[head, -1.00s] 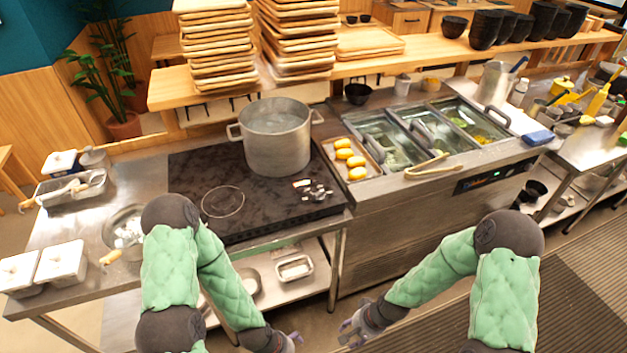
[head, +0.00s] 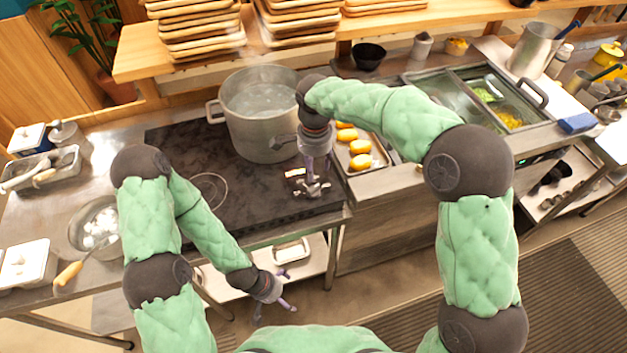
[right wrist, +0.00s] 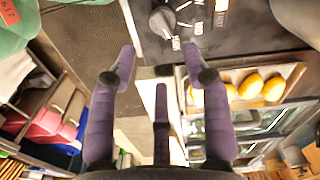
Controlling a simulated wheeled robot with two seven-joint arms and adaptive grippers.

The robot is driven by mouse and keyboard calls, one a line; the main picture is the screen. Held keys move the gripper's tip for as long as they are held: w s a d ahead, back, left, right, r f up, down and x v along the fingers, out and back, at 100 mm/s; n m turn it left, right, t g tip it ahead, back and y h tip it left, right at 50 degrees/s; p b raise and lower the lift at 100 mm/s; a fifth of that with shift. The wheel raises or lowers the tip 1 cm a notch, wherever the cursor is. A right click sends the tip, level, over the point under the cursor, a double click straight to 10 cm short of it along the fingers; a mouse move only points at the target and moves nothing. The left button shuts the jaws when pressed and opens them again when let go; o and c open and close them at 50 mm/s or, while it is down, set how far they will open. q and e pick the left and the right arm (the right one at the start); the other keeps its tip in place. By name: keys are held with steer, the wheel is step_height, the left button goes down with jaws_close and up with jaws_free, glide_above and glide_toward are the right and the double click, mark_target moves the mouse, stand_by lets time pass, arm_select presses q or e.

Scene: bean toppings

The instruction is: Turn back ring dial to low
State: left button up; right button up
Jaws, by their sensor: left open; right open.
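The black cooktop (head: 165,150) has its dials at the right front corner. In the head view my right gripper (head: 313,185) hangs over them and mostly hides them. In the right wrist view a dark round dial (right wrist: 163,22) with white markings lies beyond the fingertips of my open right gripper (right wrist: 158,58), apart from them. I cannot tell which ring this dial serves. A large pot (head: 262,140) of liquid stands on the back of the cooktop; the front ring (head: 208,190) is bare. My left gripper (head: 272,298) is open and empty, low before the counter.
A tray (head: 375,178) of yellow buns lies just right of the dials. The pot handle (head: 284,142) is close to my right wrist. A bowl (head: 78,225) and lidded containers stand on the left counter. Topping bins (head: 440,97) are at the right.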

mark_target(315, 188)
step_height(315, 188, down, 10)
steer(key=shift+r+b, duration=0.15)
steer(key=shift+b, duration=0.8)
jaws_close()
